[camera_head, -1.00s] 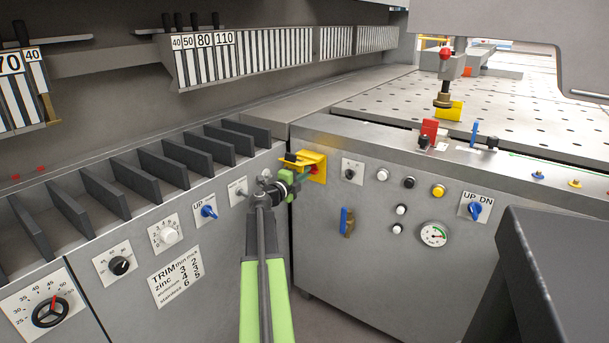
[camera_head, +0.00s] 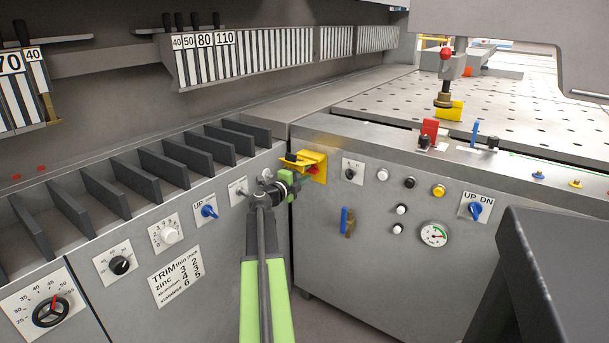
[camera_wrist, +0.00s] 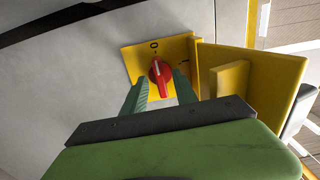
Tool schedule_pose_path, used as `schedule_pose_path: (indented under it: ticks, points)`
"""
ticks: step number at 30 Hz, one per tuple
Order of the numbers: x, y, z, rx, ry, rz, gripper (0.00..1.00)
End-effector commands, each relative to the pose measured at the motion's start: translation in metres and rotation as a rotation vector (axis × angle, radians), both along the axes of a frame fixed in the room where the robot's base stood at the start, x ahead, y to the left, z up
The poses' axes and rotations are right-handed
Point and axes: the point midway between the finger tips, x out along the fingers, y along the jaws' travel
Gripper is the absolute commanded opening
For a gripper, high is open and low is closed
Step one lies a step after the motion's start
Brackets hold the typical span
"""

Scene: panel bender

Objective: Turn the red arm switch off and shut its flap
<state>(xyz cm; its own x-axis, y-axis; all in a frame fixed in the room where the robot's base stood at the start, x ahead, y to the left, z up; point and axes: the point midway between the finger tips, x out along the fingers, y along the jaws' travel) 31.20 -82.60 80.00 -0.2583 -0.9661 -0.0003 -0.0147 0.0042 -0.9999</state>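The red arm switch (camera_wrist: 160,75) is a red knob on a yellow plate (camera_wrist: 133,58). Its white line points up toward the 0 mark. The yellow flap (camera_wrist: 268,82) stands open at the right of the plate, with a raised block on its inner face. In the head view the yellow flap box (camera_head: 317,160) is on the cabinet front near the corner, and the switch is partly hidden. My gripper (camera_wrist: 160,88) is open. Its two teal fingers are apart, one on each side of the knob's lower end. I cannot tell whether they touch it.
A small selector (camera_head: 351,171) and several buttons sit right of the flap box. A blue-handled valve (camera_head: 346,222) is below. On the left panel, a toggle plate (camera_head: 238,190) and a blue UP knob (camera_head: 209,211) are near my arm.

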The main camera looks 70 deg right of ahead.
Motion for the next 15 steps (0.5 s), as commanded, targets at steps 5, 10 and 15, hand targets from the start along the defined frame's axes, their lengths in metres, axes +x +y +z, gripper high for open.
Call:
schedule_pose_path:
  ticks: [5, 10, 15]
  points:
    - [0.006, 0.024, 0.000, 0.000, 0.000, 0.003, 0.35]
    - [0.017, 0.070, 0.000, 0.000, 0.000, 0.004, 0.35]
    - [0.029, 0.117, 0.000, 0.000, 0.000, 0.004, 0.35]
